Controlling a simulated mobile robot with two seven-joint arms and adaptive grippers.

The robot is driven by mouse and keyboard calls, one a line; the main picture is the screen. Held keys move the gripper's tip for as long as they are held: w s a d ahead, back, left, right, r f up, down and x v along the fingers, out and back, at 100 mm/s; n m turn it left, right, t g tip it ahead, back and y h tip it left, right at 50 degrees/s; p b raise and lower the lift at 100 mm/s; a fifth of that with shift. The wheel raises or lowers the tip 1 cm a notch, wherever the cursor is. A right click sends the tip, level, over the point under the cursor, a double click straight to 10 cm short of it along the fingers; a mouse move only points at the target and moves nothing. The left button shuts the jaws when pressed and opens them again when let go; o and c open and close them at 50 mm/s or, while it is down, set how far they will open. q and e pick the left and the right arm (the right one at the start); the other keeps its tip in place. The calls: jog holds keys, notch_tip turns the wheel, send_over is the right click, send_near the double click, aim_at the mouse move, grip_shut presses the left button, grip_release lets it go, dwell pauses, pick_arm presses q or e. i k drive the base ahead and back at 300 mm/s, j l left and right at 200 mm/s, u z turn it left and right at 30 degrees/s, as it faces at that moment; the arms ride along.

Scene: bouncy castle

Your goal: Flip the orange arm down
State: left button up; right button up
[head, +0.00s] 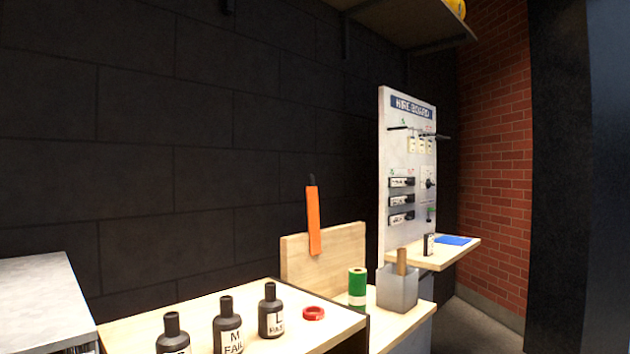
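The orange arm (313,222) stands nearly upright, with a dark tip at its top. It is in front of a light wooden upright panel (345,250) at the back of the bench, and its lower end overlaps the panel. How it is mounted cannot be made out. Neither of my grippers shows in the head view.
Dark bottles (228,325) and a red ring (313,313) stand on the wooden bench top. A green roll (357,286) and a grey box (397,288) are right of them. A white hire board (408,170) stands behind a shelf with a blue sheet (452,240).

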aim_at(313, 218)
jog(key=i+l, duration=0.25)
jog(key=i+l+u, duration=0.1)
jog(key=l, duration=0.35)
jog(key=i+l, duration=0.35)
jog(key=i+l+u, duration=0.1)
jog(key=l, duration=0.3)
jog(key=i+l, duration=0.5)
jog(key=l, duration=0.3)
jog(key=i+l+u, duration=0.1)
jog(key=l, duration=0.3)
jog(key=i, duration=0.15)
